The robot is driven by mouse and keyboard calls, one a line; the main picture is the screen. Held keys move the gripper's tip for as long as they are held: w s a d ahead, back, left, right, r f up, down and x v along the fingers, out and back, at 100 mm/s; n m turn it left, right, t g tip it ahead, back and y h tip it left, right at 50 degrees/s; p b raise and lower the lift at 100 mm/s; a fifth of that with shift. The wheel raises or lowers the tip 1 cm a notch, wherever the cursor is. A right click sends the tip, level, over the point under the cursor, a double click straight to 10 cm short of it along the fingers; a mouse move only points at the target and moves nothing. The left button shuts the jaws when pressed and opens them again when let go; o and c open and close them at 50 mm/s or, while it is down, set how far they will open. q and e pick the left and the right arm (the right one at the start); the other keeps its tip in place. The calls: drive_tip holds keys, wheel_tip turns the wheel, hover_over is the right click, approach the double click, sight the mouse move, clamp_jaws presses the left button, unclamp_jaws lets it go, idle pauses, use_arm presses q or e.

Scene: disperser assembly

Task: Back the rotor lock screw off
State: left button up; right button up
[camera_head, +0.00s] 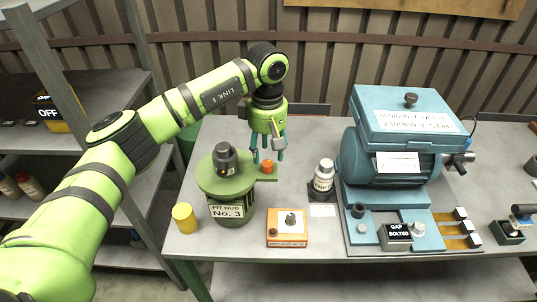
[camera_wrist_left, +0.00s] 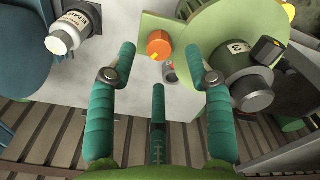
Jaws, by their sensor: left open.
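An orange knob (camera_head: 267,167), which looks like the rotor lock screw, stands on a small tab at the right side of the round green hub fixture (camera_head: 212,185). In the left wrist view the orange knob (camera_wrist_left: 159,45) lies ahead, between the spread fingertips and clear of them. My left gripper (camera_head: 267,155) points down just behind the knob, its green fingers open and empty. It also shows in the left wrist view (camera_wrist_left: 159,58). A dark grey cylindrical part (camera_head: 225,158) sits on top of the fixture. My right gripper is not in view.
A white-and-black bottle (camera_head: 323,177) stands right of the fixture, and a yellow cylinder (camera_head: 185,218) at its front left. A large blue machine (camera_head: 390,150) fills the right. Bare grey table (camera_head: 310,140) lies behind the bottle.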

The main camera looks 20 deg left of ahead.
sight(268, 164)
use_arm(q)
wheel_tip(268, 164, down, 3)
drive_tip(key=shift+f+p, duration=0.15)
drive_tip(key=shift+p, duration=0.5)
drive_tip(key=shift+f, duration=0.3)
clamp_jaws()
drive_tip(key=shift+f, duration=0.1)
